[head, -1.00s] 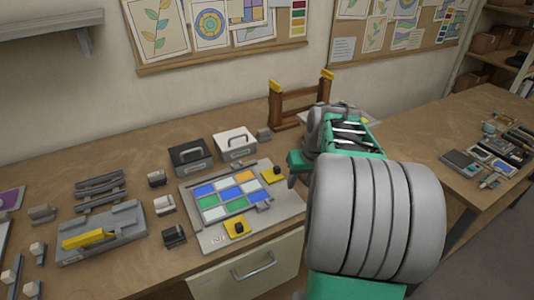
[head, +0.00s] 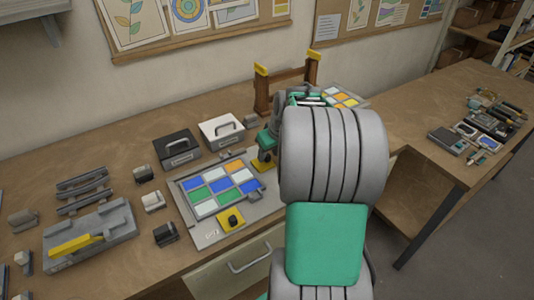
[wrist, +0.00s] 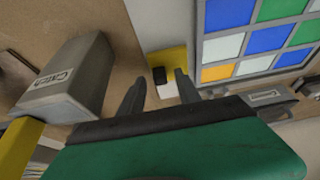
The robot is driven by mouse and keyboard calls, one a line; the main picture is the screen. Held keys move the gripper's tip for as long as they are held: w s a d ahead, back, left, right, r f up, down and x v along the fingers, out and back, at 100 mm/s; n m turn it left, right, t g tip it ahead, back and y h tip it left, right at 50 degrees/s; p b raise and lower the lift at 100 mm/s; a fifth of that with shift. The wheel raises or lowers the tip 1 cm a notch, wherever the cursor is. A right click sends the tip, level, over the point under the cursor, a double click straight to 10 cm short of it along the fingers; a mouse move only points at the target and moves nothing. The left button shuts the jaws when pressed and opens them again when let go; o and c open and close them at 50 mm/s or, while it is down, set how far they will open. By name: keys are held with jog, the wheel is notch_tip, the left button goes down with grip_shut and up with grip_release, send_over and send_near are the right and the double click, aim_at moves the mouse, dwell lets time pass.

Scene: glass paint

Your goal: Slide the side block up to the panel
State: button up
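The panel of coloured glass panes (head: 210,188) lies on a grey board on the bench; it also shows in the wrist view (wrist: 262,40). A yellow block with a dark knob (wrist: 170,58), likely the side block, sits by the panel's edge with a narrow strip of board between them. In the head view this yellow block (head: 264,167) is partly hidden by my gripper. A second yellow block with a black knob (head: 231,220) is at the panel's front. My gripper (wrist: 160,76) is open, its fingers on either side of the knob; I cannot tell if they touch it.
A grey block labelled "Catch" (wrist: 70,80) is left of my fingers in the wrist view. A small grey labelled block (wrist: 268,97) is at the panel's corner. Black (head: 177,149) and white (head: 222,131) cases and a wooden rack (head: 263,90) stand behind.

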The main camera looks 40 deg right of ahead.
jog(key=shift+w+f, duration=0.2)
jog(key=shift+f, duration=0.3)
grip_shut()
dwell(1.1)
